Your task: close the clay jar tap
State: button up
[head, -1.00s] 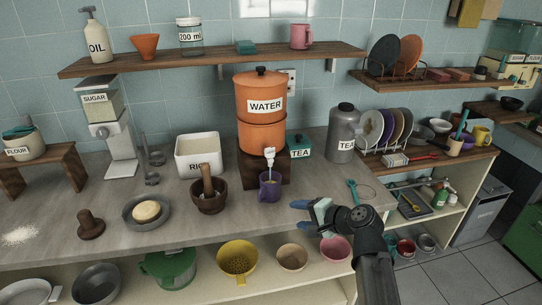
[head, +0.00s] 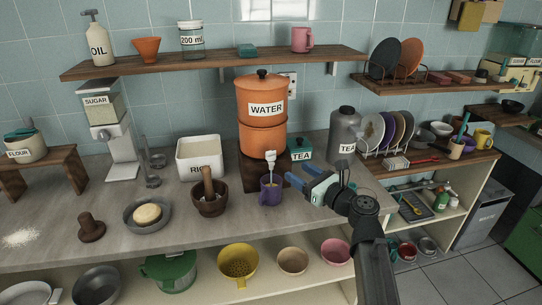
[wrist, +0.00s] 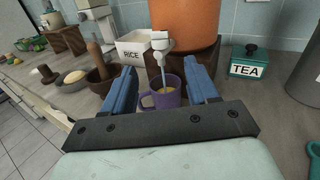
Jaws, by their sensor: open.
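The orange clay jar labelled WATER (head: 262,128) stands on a dark wooden block (head: 258,172) at the back of the counter. Its white tap (head: 270,157) is at the front base, and it also shows in the wrist view (wrist: 160,42). My gripper (head: 291,172) is open and empty, to the right of the tap and mug. In the wrist view its two blue fingers (wrist: 163,80) point toward the tap and mug, apart from both.
A teal TEA box (head: 301,150) and a grey TEA canister (head: 344,135) stand right of the jar. A mortar with pestle (head: 209,194) and a white RICE bin (head: 199,157) stand left. A wooden shelf (head: 215,60) hangs above.

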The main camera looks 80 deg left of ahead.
aim_at(273, 158)
jog(key=x, duration=1.3)
jog(key=shift+c, duration=0.4)
jog(key=c, duration=0.8)
jog(key=shift+s+d+m+t+y, duration=0.15)
jog(key=shift+m+t+y, duration=0.3)
jog(key=shift+t, duration=0.25)
jog(key=shift+m+t+y, duration=0.45)
jog(key=shift+m+t, duration=0.7)
jog(key=shift+t, duration=0.65)
jog(key=shift+a, duration=0.2)
jog(key=o, duration=0.9)
